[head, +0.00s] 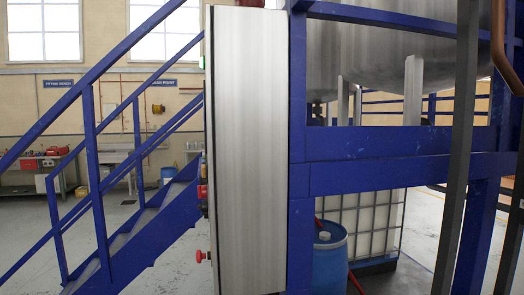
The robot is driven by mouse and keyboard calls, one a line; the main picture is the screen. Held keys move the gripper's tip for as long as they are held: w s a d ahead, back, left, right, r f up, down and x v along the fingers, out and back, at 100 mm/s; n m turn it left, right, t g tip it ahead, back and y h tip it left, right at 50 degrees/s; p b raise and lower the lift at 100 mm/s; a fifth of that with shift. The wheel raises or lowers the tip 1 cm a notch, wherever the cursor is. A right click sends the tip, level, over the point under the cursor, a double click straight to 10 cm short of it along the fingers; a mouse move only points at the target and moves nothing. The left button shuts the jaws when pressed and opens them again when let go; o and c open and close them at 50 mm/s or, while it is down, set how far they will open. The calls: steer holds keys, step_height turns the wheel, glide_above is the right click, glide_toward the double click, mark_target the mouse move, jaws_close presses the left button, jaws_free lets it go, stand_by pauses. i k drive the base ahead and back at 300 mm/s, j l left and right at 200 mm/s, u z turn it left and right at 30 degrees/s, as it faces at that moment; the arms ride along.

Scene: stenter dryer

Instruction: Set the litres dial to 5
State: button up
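The litres dial is not visible in the head view. A tall brushed-metal cabinet (248,150) stands in the middle, seen from its side. Its front faces left and is almost edge-on. A red part (202,191) and a red knob (200,256) stick out from that left edge. Whether any part there is the dial, I cannot tell. My gripper is not in view.
A blue staircase with rails (135,235) stands left of the cabinet. A blue frame (400,160) carries metal tanks (405,45) on the right. Below are a blue drum (330,262) and a white caged container (372,225). Open floor (25,230) shows at left.

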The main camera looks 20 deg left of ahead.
mark_target(204, 205)
steer(key=j+u, duration=0.55)
steer(key=u, duration=0.15)
steer(key=i+j+u, duration=0.1)
steer(key=j+u, duration=0.2)
